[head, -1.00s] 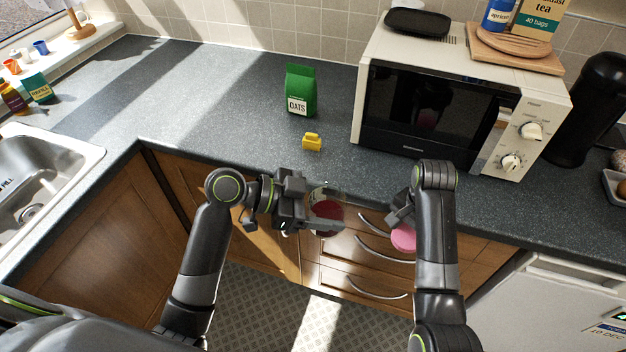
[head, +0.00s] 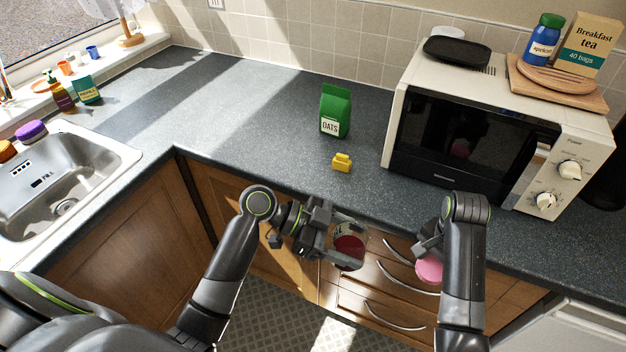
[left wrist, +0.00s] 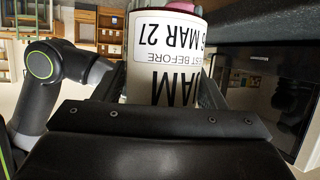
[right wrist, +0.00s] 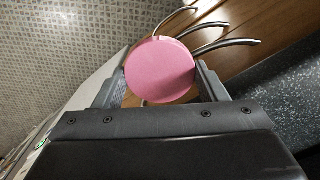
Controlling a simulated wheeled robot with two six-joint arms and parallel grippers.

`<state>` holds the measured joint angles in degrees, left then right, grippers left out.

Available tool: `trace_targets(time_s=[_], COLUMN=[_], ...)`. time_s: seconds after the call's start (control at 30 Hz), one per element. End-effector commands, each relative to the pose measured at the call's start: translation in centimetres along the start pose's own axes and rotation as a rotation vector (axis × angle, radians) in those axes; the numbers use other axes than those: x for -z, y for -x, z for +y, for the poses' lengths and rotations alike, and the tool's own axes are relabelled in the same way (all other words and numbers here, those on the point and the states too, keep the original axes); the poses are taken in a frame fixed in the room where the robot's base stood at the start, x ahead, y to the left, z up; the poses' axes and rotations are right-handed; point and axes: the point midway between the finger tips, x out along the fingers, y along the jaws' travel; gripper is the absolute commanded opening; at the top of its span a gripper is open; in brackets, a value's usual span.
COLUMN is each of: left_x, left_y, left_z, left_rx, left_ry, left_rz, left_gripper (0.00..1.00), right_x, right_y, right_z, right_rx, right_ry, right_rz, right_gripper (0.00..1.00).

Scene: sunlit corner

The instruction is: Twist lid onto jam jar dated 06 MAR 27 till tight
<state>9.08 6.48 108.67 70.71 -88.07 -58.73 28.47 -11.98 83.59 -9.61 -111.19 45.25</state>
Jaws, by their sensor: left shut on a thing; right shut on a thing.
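My left gripper (head: 338,248) is shut on the jam jar (head: 350,246), held in the air in front of the drawers. In the left wrist view the jar's white label (left wrist: 165,52) appears upside down and reads JAM, BEST BEFORE and 6 MAR 27, its first digit cut off. In the head view dark red jam shows at the jar's near end. My right gripper (head: 425,260) is shut on a round pink lid (head: 429,271), to the right of the jar and apart from it. The lid's flat face fills the space between the fingers in the right wrist view (right wrist: 160,70).
The worktop edge and drawer handles (head: 395,312) are close behind both grippers. A yellow object (head: 342,162) and a green OATS bag (head: 335,110) stand on the worktop. A microwave (head: 480,140) is at right, a sink (head: 65,185) at left.

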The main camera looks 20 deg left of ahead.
Motion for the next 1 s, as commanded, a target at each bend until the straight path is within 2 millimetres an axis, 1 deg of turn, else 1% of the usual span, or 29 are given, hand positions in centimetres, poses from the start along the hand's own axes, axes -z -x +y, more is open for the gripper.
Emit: trace_targets(time_s=[0.03,0.1,0.2,0.3,0.4,0.5,0.6,0.73,1.0], left_x=[-0.6,-0.9,-0.7,-0.1,0.8,1.7,2.2,2.5,2.5], left_y=[1.7,4.0,7.4,10.2,12.2,13.4,14.1,14.4,14.4], left_z=[-0.3,-0.7,-0.9,-0.6,0.1,0.7,1.1,1.3,1.3], left_rx=[0.05,0.127,0.23,0.307,0.359,0.388,0.403,0.41,0.41], left_ry=[0.016,0.046,0.086,0.12,0.142,0.157,0.164,0.169,0.17], left_rz=[-0.008,-0.009,-0.009,-0.005,-0.003,0.0,0.002,0.004,0.005], left_gripper=[0.18,0.18,0.18,0.18,0.18,0.18,0.18,0.18,0.18], right_x=[0.0,0.0,0.0,0.0,0.0,0.0,0.0,0.0,0.0], right_y=[0.0,0.0,0.0,0.0,0.0,0.0,0.0,0.0,0.0], right_z=[0.0,0.0,0.0,0.0,0.0,0.0,0.0,0.0,0.0], right_rx=[0.0,0.0,0.0,0.0,0.0,0.0,0.0,0.0,0.0], right_ry=[0.0,0.0,0.0,0.0,0.0,0.0,0.0,0.0,0.0], right_rz=[0.0,0.0,0.0,0.0,0.0,0.0,0.0,0.0,0.0], right_gripper=[0.44,0.44,0.44,0.44,0.44,0.44,0.44,0.44,0.44])
